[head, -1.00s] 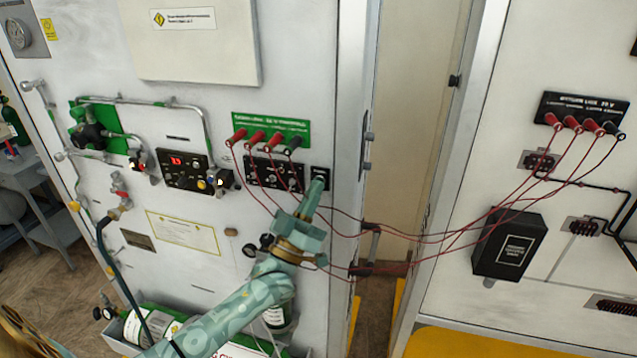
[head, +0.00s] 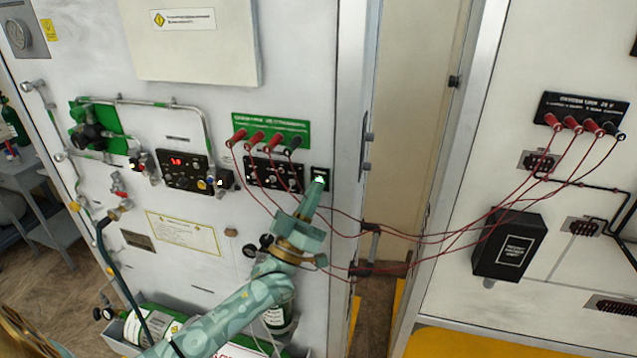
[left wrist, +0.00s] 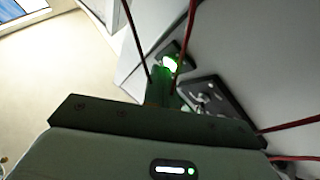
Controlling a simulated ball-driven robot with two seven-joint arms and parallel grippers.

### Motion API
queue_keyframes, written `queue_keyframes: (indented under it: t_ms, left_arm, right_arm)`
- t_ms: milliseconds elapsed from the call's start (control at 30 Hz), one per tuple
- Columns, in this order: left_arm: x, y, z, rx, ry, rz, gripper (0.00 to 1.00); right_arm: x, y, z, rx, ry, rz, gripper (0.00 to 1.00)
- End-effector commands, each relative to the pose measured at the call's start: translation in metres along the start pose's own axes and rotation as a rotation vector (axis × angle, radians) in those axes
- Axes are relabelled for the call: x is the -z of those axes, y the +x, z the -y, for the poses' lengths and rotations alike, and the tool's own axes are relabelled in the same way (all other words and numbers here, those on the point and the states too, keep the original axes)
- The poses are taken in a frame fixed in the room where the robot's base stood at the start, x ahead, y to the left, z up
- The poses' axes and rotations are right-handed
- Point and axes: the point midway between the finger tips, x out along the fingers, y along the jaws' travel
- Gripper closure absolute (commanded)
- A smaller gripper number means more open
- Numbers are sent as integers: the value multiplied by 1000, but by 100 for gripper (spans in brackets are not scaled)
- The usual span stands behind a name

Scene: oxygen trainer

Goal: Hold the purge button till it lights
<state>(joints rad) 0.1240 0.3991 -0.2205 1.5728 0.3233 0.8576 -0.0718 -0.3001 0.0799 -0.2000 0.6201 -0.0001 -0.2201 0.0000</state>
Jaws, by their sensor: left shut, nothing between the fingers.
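The purge button (head: 320,179) sits on a small black plate (head: 320,171) on the white panel, right of the jack block. In the left wrist view the gripper (left wrist: 163,86) partly hides the lower part of the plate. My right gripper is not in view.
Red leads (head: 420,238) run from the left panel's jacks across the gap to the right panel, passing close to my left gripper. A cabinet handle (head: 368,250) stands to the right.

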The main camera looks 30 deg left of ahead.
Motion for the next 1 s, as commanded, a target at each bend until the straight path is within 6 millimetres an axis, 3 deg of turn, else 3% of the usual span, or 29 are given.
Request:
queue_keyframes:
  t_ms: [667, 1000]
  left_arm:
    - [8, -11, -8, 1, 0, 1, 100]
    - [25, -32, -24, 1, -1, 1, 100]
  right_arm:
    - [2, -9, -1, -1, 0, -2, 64]
    - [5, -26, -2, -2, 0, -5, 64]
